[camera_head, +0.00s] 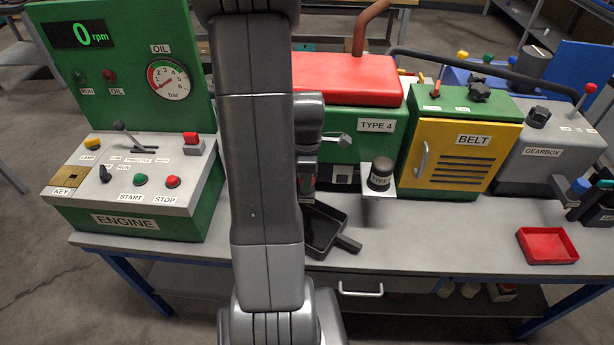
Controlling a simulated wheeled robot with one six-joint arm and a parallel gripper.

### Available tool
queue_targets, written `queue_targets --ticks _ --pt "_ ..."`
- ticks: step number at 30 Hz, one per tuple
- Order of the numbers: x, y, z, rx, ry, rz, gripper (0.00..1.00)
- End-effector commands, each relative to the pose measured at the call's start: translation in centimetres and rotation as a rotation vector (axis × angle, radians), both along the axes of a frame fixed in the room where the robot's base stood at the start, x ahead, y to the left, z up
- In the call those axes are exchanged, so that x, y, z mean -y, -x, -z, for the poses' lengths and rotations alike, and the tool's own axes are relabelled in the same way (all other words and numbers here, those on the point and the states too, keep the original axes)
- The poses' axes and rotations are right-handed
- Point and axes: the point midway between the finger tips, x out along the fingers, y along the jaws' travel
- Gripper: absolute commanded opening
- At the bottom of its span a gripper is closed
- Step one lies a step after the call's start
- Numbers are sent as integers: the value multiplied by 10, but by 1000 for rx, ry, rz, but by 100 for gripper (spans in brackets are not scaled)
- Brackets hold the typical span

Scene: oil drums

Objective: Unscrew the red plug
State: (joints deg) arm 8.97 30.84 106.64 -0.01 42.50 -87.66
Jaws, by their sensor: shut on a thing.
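My arm reaches forward across the middle of the view to the front of the green machine marked TYPE 4 (377,125). My gripper (307,184) is low at that machine's front, mostly hidden by my own arm. How far the plug is turned cannot be seen. A black pan with a handle (322,232) lies on the bench just below my gripper.
A black-capped part (381,174) sits on a bracket right of my gripper. The ENGINE panel (126,221) stands at left. The yellow BELT cabinet (457,158) and grey GEARBOX unit (541,151) stand at right. A red tray (547,246) lies at front right, with bare bench left of it.

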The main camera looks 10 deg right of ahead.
Motion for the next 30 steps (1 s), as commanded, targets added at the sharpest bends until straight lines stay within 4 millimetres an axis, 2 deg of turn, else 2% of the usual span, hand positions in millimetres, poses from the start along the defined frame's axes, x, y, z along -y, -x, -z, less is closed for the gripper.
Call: queue_targets --ticks 8,21,30 --pt "0 0 1 -1 0 -49 10" --pt "0 1 0 -2 0 -503 10" --pt "0 1 0 -2 -1 -549 10"
